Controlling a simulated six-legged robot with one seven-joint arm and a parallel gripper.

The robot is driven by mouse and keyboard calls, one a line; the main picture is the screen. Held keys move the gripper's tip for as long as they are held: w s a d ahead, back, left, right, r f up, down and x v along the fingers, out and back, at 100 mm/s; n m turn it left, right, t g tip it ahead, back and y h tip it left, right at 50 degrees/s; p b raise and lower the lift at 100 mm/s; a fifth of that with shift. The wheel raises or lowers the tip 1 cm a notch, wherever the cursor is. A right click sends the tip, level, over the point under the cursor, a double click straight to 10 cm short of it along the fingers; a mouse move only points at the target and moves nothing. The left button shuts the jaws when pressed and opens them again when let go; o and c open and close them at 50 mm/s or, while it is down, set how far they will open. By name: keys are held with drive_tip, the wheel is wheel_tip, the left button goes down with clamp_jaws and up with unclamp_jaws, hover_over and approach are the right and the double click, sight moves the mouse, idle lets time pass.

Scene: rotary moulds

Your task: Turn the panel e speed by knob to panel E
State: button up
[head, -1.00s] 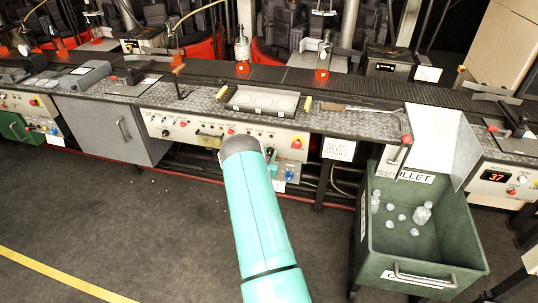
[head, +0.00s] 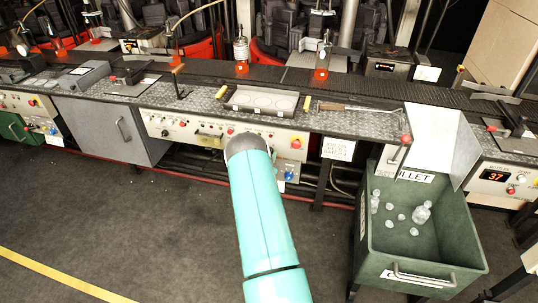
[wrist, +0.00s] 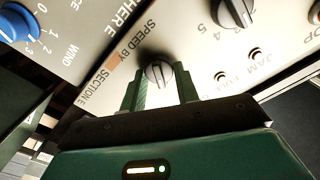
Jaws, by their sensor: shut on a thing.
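The speed by knob (wrist: 158,73) is a small round silver-grey knob on a pale panel (wrist: 95,85), in the middle of the wrist view. "SPEED BY" and "SECTION E" are printed to its left, with an orange-brown patch near the lettering. My gripper (wrist: 160,84) has one green finger on each side of the knob and is shut on it. A dark pointer line shows on the knob's face; its exact setting is hard to read. In the head view my arm covers the gripper and knob, in front of the long control panel (head: 180,128).
A blue knob (wrist: 18,22) and a larger black-and-silver knob (wrist: 234,12) flank the held knob. In the head view a green cullet bin (head: 370,240) with glass pieces stands to the right. The floor (head: 130,220) at the left is clear.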

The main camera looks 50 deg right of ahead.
drive_tip(key=shift+f, duration=0.1)
drive_tip(key=o, duration=0.9)
drive_tip(key=shift+o, duration=0.2)
drive_tip(key=shift+a, duration=0.1)
drive_tip(key=v, duration=1.3)
drive_tip(key=shift+s+a, duration=0.2)
drive_tip(key=shift+a, duration=0.1)
drive_tip(key=shift+w, duration=0.1)
